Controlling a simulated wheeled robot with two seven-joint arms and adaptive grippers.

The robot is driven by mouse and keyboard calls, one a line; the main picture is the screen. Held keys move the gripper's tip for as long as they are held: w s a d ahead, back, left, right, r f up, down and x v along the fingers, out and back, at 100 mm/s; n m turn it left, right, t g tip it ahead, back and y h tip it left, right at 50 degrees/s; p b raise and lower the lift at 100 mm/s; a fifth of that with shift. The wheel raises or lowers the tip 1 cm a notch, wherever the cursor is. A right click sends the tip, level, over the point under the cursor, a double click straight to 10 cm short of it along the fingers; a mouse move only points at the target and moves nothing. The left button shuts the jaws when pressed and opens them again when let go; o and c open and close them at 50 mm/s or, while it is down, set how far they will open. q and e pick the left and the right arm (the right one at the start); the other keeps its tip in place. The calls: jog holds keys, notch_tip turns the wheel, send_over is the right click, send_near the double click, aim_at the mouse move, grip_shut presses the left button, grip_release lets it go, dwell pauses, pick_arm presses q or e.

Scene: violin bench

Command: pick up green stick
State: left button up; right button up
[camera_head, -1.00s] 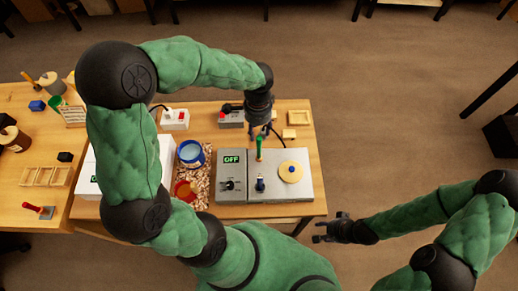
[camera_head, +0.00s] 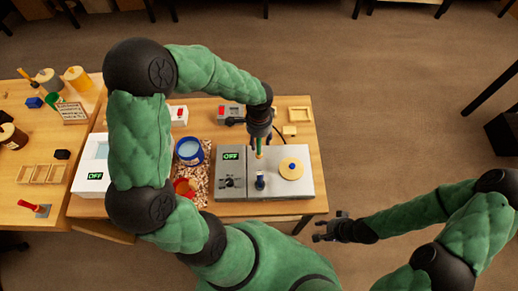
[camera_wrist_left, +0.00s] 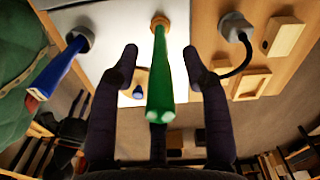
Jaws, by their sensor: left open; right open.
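The green stick (camera_wrist_left: 161,75) stands upright from the pale metal plate, between the two fingers of my left gripper (camera_wrist_left: 160,65) in the left wrist view. The fingers are open, with a gap on each side of the stick. In the head view my left gripper (camera_head: 258,144) is right over the green stick (camera_head: 259,147), whose upper part the gripper partly hides. My right gripper (camera_head: 330,229) is open and empty, off the bench's front right corner.
A grey box with an OFF display (camera_head: 231,157) joins the metal plate (camera_head: 300,188). A blue-rimmed pot (camera_head: 190,152) is to the left.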

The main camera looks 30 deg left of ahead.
pick_arm(q)
grip_shut()
